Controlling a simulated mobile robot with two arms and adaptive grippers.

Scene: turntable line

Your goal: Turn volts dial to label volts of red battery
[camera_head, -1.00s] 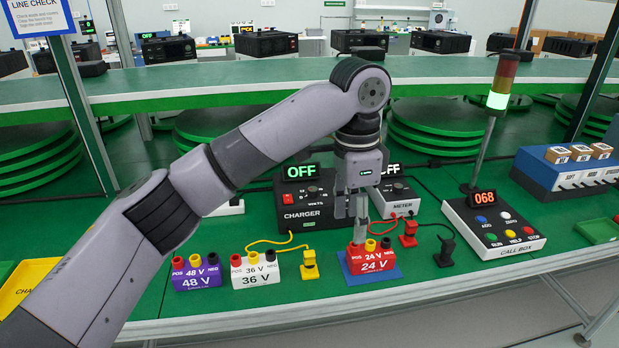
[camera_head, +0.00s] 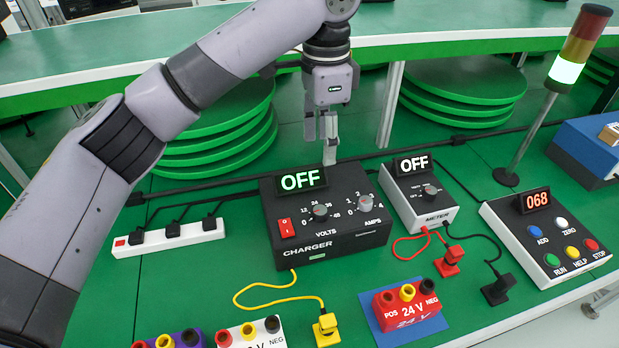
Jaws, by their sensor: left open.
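The black charger (camera_head: 325,222) stands on the green bench, its display reading OFF. Its volts dial (camera_head: 320,212) is a grey knob at the left of the panel, with an amps dial (camera_head: 363,201) to its right. The dial's pointer is too small to read surely. The red battery (camera_head: 408,313), labelled 24 V, sits on a blue mat (camera_head: 378,322) in front of the charger. My left gripper (camera_head: 329,157) is open and empty, pointing down above and behind the charger's display. My right gripper is not in view.
A meter (camera_head: 423,196) showing OFF stands right of the charger. A call box (camera_head: 550,238) and signal lamp (camera_head: 571,67) are further right. A white power strip (camera_head: 168,238) lies left. A white battery (camera_head: 250,332), purple battery (camera_head: 187,338) and yellow plug (camera_head: 326,329) are in front.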

